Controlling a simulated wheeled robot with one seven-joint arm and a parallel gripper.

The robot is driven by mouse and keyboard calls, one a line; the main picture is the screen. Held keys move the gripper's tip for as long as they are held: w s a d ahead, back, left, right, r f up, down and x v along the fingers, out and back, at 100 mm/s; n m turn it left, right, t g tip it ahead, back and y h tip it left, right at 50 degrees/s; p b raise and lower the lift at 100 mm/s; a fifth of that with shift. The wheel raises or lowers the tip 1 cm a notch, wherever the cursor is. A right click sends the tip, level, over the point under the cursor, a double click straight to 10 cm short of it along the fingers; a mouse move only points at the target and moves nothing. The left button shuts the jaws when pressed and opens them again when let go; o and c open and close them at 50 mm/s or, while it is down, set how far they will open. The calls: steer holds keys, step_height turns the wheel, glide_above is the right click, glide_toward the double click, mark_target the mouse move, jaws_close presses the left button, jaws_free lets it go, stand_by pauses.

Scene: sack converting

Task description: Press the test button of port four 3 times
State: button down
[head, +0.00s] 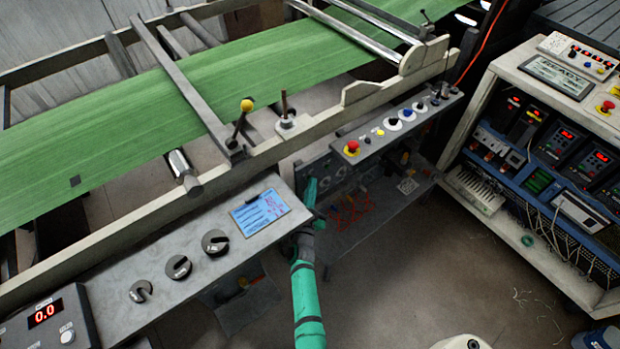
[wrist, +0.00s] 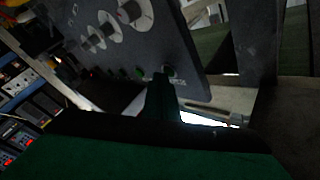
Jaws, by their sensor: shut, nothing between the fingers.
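A dark grey upright panel (wrist: 185,45) fills the upper middle of the wrist view. It carries a row of round white ports (wrist: 128,12) with dark or reddish centres. Small green buttons (wrist: 168,71) sit near its edge. My gripper (wrist: 162,78) is shut and empty, its tip at the green buttons; whether it touches one, I cannot tell. In the head view the same panel (head: 345,172) stands under the control ledge, partly hidden by my teal gripper (head: 311,188). The port labels are too small to read, so port four cannot be picked out.
A control ledge (head: 400,122) with a red mushroom button (head: 352,147) juts out above the panel. A grey console with black knobs (head: 215,242) lies left of my arm. An instrument rack (head: 560,150) stands at the right. The floor between is mostly clear.

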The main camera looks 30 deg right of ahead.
stand_by(0.4)
steer(key=shift+s, duration=0.8)
steer(key=shift+s+d, duration=0.15)
steer(key=shift+s, duration=1.1)
steer(key=shift+s+d, duration=0.1)
steer(key=shift+s, duration=1.15)
steer(key=shift+w, duration=0.2)
steer(key=shift+s+a, duration=0.15)
